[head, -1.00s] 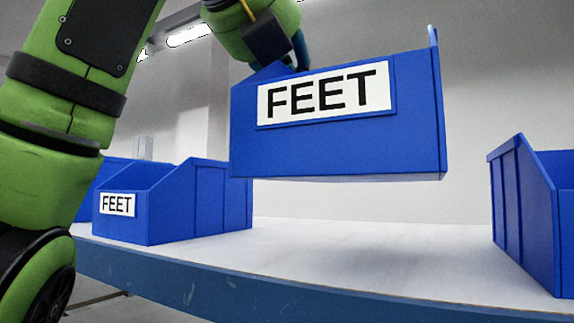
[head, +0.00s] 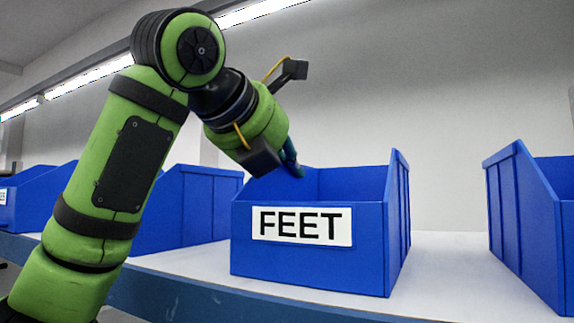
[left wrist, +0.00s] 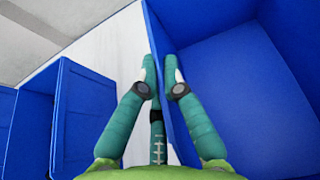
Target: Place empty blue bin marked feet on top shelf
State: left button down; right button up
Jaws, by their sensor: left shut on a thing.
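The blue bin marked FEET (head: 320,268) is upright on the white shelf top (head: 440,280), its label facing me; it looks set down on the surface. Its inside looks empty in the left wrist view (left wrist: 250,95). My left gripper (head: 290,168) reaches over the bin's left side. In the left wrist view the gripper (left wrist: 161,70) has one finger on each side of the bin's side wall and is shut on it. My right gripper is not in view.
Another blue bin (head: 560,225) stands to the right, with a gap of bare shelf between. More blue bins stand to the left, one (head: 190,210) partly behind my arm. The shelf's blue front edge (head: 180,295) runs along below.

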pick_arm(q)
jog(key=shift+s, duration=0.3)
jog(key=c, duration=1.4)
grip_release()
jog(key=shift+w, duration=0.15)
jog(key=shift+r, duration=0.2)
jog(key=shift+s+a, duration=0.1)
jog(key=shift+s, duration=0.3)
jog(key=b+v, duration=0.3)
jog(key=v, duration=0.8)
jog(key=shift+s+r, duration=0.1)
jog(key=shift+a, duration=0.1)
